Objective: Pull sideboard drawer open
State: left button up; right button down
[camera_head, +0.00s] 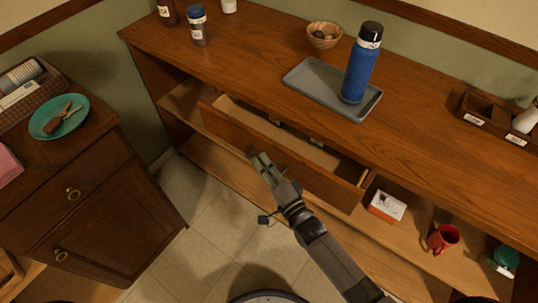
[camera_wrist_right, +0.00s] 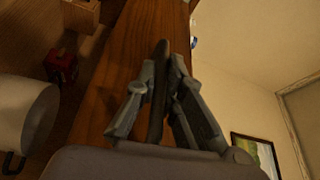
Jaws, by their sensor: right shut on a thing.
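The wooden sideboard (camera_head: 420,140) runs across the head view. Its drawer (camera_head: 320,178) stands partly open, with its inside showing behind the front panel. My right gripper (camera_head: 260,162) is at the outer face of the drawer front, near its middle. In the right wrist view the fingers (camera_wrist_right: 160,85) are closed around a dark upright piece, the drawer handle (camera_wrist_right: 158,70). In the head view the gripper hides the handle. My left gripper is in neither view.
A grey tray (camera_head: 305,82) with a blue bottle (camera_head: 361,68) stands on the sideboard top, near a wooden bowl (camera_head: 324,36). A white box (camera_head: 387,206) and a red mug (camera_head: 443,238) sit on the lower shelf. A dark cabinet (camera_head: 90,215) stands at left; tiled floor lies between.

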jog(key=s+a+p, duration=0.1)
jog(key=s+a, duration=1)
jog(key=s, duration=0.4)
jog(key=shift+s, duration=0.15)
jog(key=shift+f, duration=0.1)
jog(key=c, duration=1.7)
grip_release()
jog(key=v, duration=1.2)
